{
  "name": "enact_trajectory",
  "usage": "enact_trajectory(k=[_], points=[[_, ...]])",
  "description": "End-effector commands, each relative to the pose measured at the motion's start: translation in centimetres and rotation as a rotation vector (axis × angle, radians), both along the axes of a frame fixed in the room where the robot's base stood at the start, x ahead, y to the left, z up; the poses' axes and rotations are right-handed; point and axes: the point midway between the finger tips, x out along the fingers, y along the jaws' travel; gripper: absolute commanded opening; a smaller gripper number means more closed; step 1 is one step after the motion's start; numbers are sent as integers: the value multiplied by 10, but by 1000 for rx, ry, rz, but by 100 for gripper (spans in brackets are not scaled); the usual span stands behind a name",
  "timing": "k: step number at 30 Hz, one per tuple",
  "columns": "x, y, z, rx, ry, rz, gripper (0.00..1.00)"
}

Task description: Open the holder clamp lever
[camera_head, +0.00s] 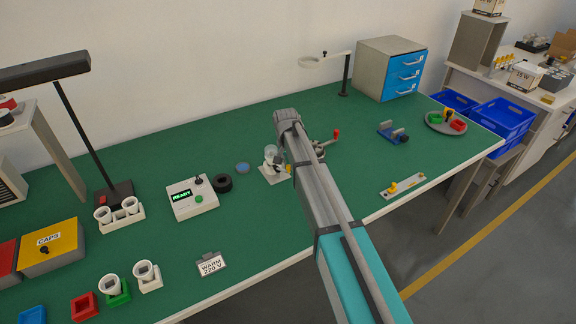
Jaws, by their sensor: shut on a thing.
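A lever with a red knob (336,133) sticks up just right of my arm, near the middle of the green bench. Dark grey metal parts (320,147) show beside it, partly behind my arm. I cannot clearly separate my jaws from the clamp there. My gripper is mostly hidden by my own arm and appears shut at the lever; the contact itself is not visible. Left of the arm, a clear glass bulb (271,153) stands upright over a small pale base (273,173), with an orange-yellow part (288,168) at its right. The arm covers the space between.
A tester reading READY (192,198) and a black ring (222,183) lie to the left. A blue fixture (392,132), a round tray (445,123) and a plate with a yellow knob (403,187) are to the right. A ring stand (344,75) rises behind. Bench is clear between them.

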Motion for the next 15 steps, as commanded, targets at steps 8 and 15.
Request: enact_trajectory(k=[8, 15], points=[[8, -1, 0, 0, -1, 180, 0], [17, -1, 0, 0, 0, 400, 0]])
